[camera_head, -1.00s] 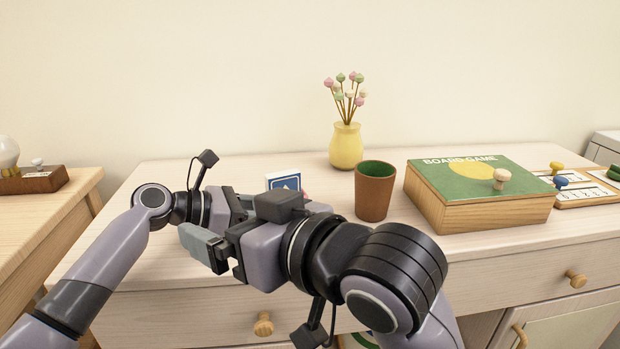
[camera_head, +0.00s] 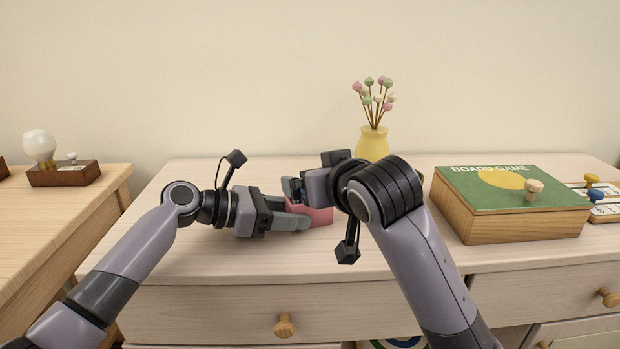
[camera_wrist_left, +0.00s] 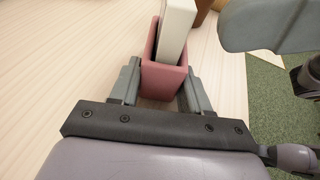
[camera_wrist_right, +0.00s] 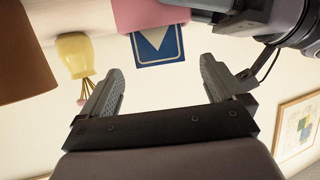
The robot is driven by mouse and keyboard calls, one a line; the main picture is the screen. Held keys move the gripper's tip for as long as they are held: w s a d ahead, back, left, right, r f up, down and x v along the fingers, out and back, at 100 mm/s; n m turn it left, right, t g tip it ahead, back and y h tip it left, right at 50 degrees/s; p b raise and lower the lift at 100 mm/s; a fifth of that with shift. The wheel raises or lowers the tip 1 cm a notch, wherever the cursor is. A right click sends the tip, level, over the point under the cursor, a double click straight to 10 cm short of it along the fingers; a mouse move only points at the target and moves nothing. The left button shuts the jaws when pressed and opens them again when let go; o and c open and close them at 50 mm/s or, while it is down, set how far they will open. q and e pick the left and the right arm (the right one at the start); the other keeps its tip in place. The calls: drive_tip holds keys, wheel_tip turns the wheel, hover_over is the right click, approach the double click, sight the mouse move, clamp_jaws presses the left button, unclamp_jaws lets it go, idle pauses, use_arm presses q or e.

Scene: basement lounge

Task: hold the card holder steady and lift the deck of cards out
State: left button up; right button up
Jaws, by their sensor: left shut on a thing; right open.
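The pink card holder (camera_head: 319,213) stands on the dresser top, mostly hidden by my grippers in the head view. My left gripper (camera_head: 298,216) is shut on it, with one finger on each side of the holder (camera_wrist_left: 163,80) in the left wrist view. The pale deck of cards (camera_wrist_left: 177,24) sticks out of the holder's open end. Its blue face with a light emblem shows in the right wrist view (camera_wrist_right: 158,47). My right gripper (camera_wrist_right: 160,75) is open and empty, its fingertips pointing towards the deck but apart from it.
The yellow vase (camera_head: 372,145) with flowers stands behind my right arm. A brown cup (camera_wrist_right: 22,60) shows in the right wrist view; my right arm hides it in the head view. The board game box (camera_head: 510,200) lies to the right. The dresser top's left part is clear.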

drive_tip(key=shift+x, duration=2.4)
drive_tip(key=shift+c, duration=0.4)
drive_tip(key=c, duration=1)
wheel_tip(320, 180, up, 11)
use_arm(q)
drive_tip(key=o, duration=1)
drive_tip(key=shift+o, duration=0.2)
drive_tip(key=shift+a, duration=0.1)
